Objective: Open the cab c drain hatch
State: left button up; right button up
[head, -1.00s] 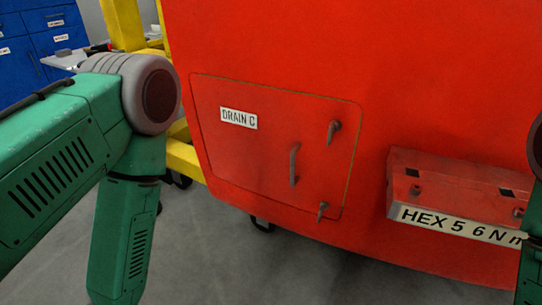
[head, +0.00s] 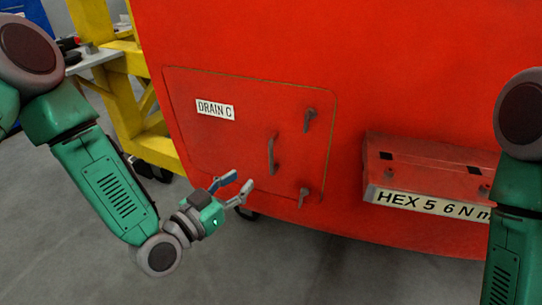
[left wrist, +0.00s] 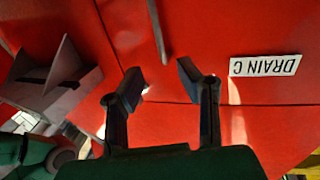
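The drain hatch (head: 220,145) is a red panel with a "DRAIN C" label (head: 215,109), lying flush and shut in the red nosecone. It has a vertical bar handle (head: 271,153), an upper latch (head: 309,120) and a lower latch (head: 303,196) near its right edge. My left gripper (head: 242,180) is open and empty, in front of the hatch's lower part, left of and below the handle. In the left wrist view, the open fingers (left wrist: 158,82) point towards the handle bar (left wrist: 158,32), apart from it; the label (left wrist: 265,66) shows inverted. My right gripper is out of view.
A red shelf (head: 430,160) labelled "HEX 5 6 Nm" juts out right of the hatch. A yellow frame (head: 125,95) stands left of the nosecone. My right arm hangs at the right edge. Grey floor below is open.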

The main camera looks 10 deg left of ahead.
aim_at(270, 158)
pick_arm(q)
jog(key=b+x, duration=0.1)
jog(key=x, duration=1.1)
jog(key=shift+s, duration=0.1)
jog(key=shift+f, duration=0.1)
grip_shut()
